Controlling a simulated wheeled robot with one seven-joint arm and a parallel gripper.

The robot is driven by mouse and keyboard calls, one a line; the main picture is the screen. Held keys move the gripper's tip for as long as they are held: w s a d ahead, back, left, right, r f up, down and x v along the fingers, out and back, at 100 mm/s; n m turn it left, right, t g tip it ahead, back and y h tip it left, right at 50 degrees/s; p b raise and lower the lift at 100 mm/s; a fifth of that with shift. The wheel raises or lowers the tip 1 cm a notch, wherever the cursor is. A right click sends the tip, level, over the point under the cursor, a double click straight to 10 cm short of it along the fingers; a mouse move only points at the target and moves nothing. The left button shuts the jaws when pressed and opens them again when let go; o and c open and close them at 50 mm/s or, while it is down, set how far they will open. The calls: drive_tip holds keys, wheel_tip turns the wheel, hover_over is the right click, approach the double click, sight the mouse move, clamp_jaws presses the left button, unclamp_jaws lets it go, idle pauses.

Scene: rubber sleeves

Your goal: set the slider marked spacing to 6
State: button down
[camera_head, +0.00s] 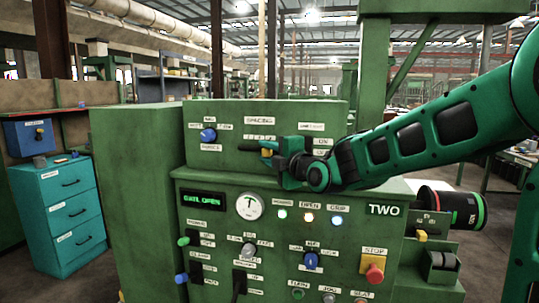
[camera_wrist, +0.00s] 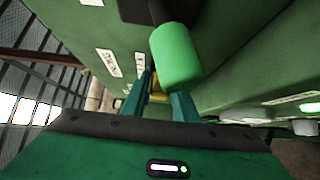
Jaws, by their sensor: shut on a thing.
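The spacing slider is on the upper green panel, under the label SPACING (camera_head: 258,121), with a dark slot (camera_head: 247,149) running left to right. A small yellow slider knob (camera_head: 266,152) shows at the right end of the visible slot. My gripper (camera_head: 275,154) reaches in from the right and is shut on the knob. In the wrist view the two fingers of my gripper (camera_wrist: 162,88) are close together, with a bit of yellow between them. My gripper hides the slot's right part. The slider's numbers are too small to read.
A green cylindrical handle (camera_wrist: 177,57) sticks out from the panel close beside my fingers. A blue knob (camera_head: 208,135) is left of the slider. Below are a gauge (camera_head: 249,206), lit lamps (camera_head: 309,217) and a red stop button (camera_head: 375,273).

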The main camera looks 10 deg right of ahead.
drive_tip(key=shift+d+f, duration=0.2)
drive_tip(key=shift+f, duration=0.1)
drive_tip(key=c, duration=1.6)
unclamp_jaws()
drive_tip(key=shift+d, duration=0.1)
drive_tip(key=shift+c, duration=0.2)
drive_tip(key=shift+o, duration=0.4)
drive_tip(key=shift+r, duration=0.15)
drive_tip(key=shift+s, duration=0.1)
drive_tip(key=v, duration=1)
drive_tip(key=shift+s, duration=0.25)
drive_tip(key=shift+d, duration=0.1)
